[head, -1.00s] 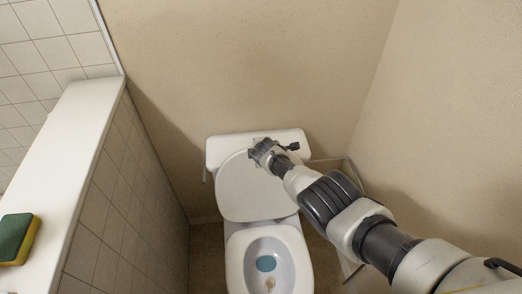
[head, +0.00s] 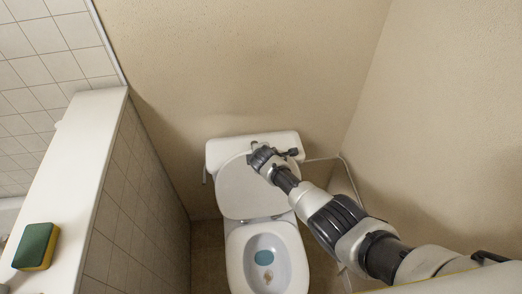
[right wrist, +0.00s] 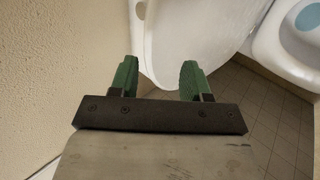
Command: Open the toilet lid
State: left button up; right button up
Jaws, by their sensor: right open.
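The white toilet lid (head: 243,197) stands raised, leaning back toward the tank (head: 222,150). The bowl (head: 240,262) below it is uncovered, with blue water inside. My right gripper (head: 256,158) is at the upper part of the lid, in front of the tank. In the right wrist view the open green fingers (right wrist: 158,79) have a white edge, which looks like the lid, between and beyond them. I cannot tell whether they touch it. The bowl also shows there at the upper right (right wrist: 270,45). My left gripper is not in view.
A tiled half wall with a white ledge (head: 85,165) runs along the left. A green and yellow sponge (head: 36,246) lies on it. Beige walls close off the back and right. Tiled floor (head: 207,250) shows beside the toilet.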

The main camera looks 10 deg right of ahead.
jog(key=shift+v, duration=2.55)
jog(key=s+d+f+m+g+b, duration=0.1)
jog(key=s+d+f+m+b, duration=0.2)
jog(key=s+f, duration=0.65)
jog(key=s+d+f+m+g+b, duration=0.25)
jog(key=s+f, duration=0.45)
jog(key=f, duration=0.5)
jog(key=s+d+f+m+g+b, duration=0.1)
jog(key=s+d+f+m+b, duration=0.2)
jog(key=s+f, duration=0.65)
jog(key=s+d+f+m+g+b, duration=0.1)
jog(key=s+d+f+m, duration=0.1)
jog(key=s+f, duration=0.3)
jog(key=s+d+f+m+g+b, duration=0.1)
jog(key=s+f, duration=0.4)
jog(key=s, duration=0.9)
jog(key=s+d+f+m+g+b, duration=0.1)
jog(key=s+d+f+m+b, duration=0.2)
jog(key=s, duration=0.6)
notch_tip(320, 180, down, 3)
jog(key=shift+s+d+m, duration=0.25)
jog(key=shift+d+m, duration=0.5)
jog(key=shift+d, duration=0.45)
